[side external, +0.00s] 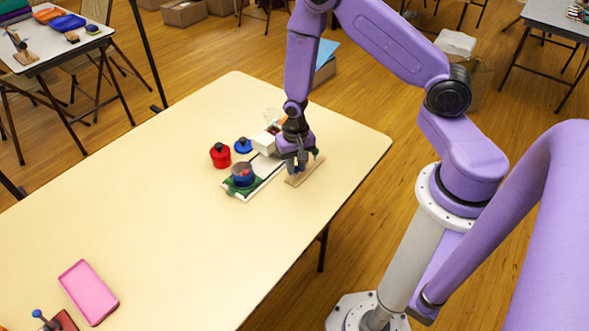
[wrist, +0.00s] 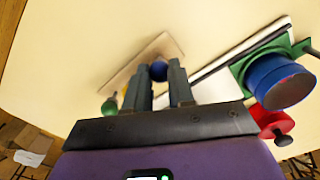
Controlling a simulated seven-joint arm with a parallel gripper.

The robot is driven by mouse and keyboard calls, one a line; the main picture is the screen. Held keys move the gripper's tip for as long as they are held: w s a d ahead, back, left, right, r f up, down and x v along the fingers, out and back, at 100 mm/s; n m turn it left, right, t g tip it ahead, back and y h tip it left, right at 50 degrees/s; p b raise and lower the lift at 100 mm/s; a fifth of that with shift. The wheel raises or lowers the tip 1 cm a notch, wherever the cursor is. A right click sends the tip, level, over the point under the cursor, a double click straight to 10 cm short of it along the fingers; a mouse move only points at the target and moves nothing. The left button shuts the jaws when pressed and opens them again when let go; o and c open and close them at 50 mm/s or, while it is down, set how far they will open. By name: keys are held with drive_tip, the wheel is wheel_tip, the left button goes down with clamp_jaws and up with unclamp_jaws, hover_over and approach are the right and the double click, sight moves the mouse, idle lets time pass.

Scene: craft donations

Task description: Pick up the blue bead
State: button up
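The blue bead (wrist: 159,71) shows in the wrist view as a small dark-blue ball over the tan wooden board (wrist: 168,43). My gripper (wrist: 160,72) has its two grey fingers apart, one on each side of the bead. The bead about fills the gap between the fingertips; I cannot tell whether they touch it. In the side view my gripper (side external: 298,170) points down low over the wooden board (side external: 309,173), and the bead cannot be made out there. A green bead (wrist: 110,106) and a partly hidden yellow piece (wrist: 125,89) lie left of the fingers.
Right of the fingers in the wrist view are a blue round container (wrist: 283,91) on a green and white base and a red knobbed piece (wrist: 274,125). In the side view, a red pot (side external: 220,156) and white box (side external: 263,143) stand close by.

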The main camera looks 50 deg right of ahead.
drive_tip(key=shift+c, duration=0.2)
drive_tip(key=shift+r, duration=3.75)
